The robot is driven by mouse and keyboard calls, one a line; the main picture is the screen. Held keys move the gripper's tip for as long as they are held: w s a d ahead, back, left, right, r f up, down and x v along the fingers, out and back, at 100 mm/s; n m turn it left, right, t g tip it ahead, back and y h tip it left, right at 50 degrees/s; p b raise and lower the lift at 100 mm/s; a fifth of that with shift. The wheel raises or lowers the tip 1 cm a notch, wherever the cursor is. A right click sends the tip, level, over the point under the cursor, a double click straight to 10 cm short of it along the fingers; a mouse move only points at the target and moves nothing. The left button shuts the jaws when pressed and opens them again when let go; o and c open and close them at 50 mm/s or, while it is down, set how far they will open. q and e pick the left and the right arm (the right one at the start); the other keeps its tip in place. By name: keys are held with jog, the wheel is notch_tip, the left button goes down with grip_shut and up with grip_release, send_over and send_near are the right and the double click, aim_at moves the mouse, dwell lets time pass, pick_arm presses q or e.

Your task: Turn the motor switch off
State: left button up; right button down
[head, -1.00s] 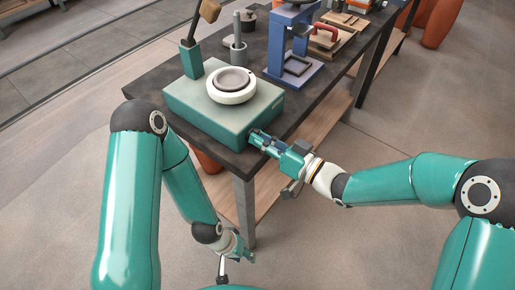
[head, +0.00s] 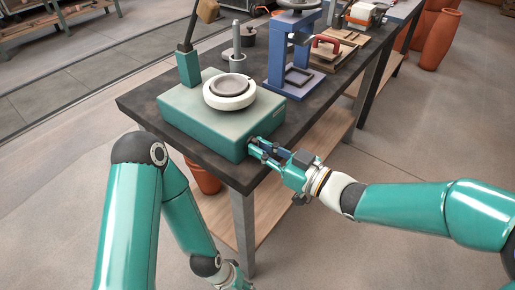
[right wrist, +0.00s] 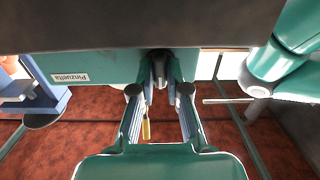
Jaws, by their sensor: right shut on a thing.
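The teal motor box (head: 200,120) sits near the corner of the dark workbench, with a round white-rimmed wheel (head: 230,91) on top. My right gripper (head: 256,147) is at the box's side face near the bench edge. In the right wrist view its fingertips (right wrist: 159,88) stand either side of a small dark grey switch (right wrist: 159,68) on that face and are shut on it. The switch's on or off position cannot be read. My left gripper (head: 235,278) hangs low beside the bench, cut off by the bottom edge; its jaws cannot be made out.
The dark bench top (head: 150,108) runs away to the upper right. A blue press stand (head: 291,70), a grey post (head: 237,42) and a red-handled tool (head: 325,48) stand behind the box. A wooden shelf (head: 222,215) lies below. Terracotta jars (head: 436,40) stand at right.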

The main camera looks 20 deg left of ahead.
jog(key=shift+w+d+f, duration=0.15)
jog(key=shift+w+f, duration=0.05)
jog(key=shift+f, duration=0.1)
jog(key=c, duration=1.2)
grip_release()
jog(key=shift+o, duration=0.2)
jog(key=shift+r, duration=0.1)
jog(key=v, duration=1.2)
